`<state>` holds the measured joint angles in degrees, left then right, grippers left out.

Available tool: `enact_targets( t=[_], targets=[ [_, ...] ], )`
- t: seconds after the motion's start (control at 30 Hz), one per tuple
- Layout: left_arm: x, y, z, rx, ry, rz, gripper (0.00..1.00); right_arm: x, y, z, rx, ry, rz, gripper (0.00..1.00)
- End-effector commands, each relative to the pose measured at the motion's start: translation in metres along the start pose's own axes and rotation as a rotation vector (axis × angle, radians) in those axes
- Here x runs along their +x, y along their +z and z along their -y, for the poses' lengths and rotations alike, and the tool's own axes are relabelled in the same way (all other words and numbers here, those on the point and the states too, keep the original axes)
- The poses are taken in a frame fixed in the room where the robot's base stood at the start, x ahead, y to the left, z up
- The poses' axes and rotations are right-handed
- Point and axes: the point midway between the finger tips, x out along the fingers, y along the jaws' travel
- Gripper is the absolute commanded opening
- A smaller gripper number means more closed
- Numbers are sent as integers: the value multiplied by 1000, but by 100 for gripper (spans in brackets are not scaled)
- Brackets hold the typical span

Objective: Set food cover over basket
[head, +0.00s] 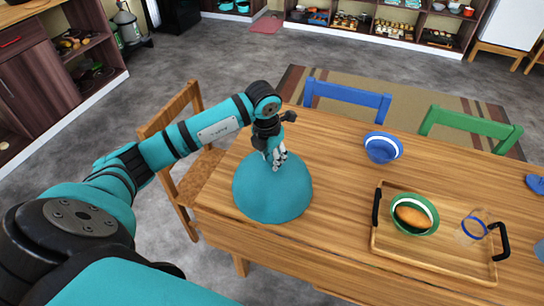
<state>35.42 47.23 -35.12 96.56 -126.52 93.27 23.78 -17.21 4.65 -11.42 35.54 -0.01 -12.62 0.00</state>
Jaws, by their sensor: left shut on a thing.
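The food cover (270,193) is a teal dome at the left end of the wooden table. My left gripper (276,160) is above it, shut on the top of the cover. I cannot tell whether the cover's rim touches the table or hangs just above it, and whatever is beneath it is hidden. A round green basket or bowl (428,229) with a white rim holds an orange-brown bread roll (413,216). It stands on the wooden tray to the right, apart from the cover. My right gripper is not in view.
The wooden tray (430,263) has black handles and also carries a clear glass (472,228). A blue and white bowl (382,148) stands near the far edge. Bare tabletop (335,195) lies between cover and tray. Blue (347,97), green (470,128) and wooden (185,165) chairs surround the table.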

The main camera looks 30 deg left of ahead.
Motion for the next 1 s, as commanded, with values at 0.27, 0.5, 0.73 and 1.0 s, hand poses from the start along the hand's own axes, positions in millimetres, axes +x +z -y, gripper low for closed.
enact_targets(
  t=[0.27, 0.5, 0.73, 1.0],
  targets=[
    [-1, 1, 0, 0, 0, 2, 47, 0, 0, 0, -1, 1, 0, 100],
    [-1, 0, 0, 0, 0, 1, 55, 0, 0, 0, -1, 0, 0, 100],
    [-13, 2, 0, 0, 1, 4, 55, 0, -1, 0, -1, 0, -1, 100],
    [-68, 2, -1, 2, 2, 7, 55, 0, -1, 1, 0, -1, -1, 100]
  ],
)
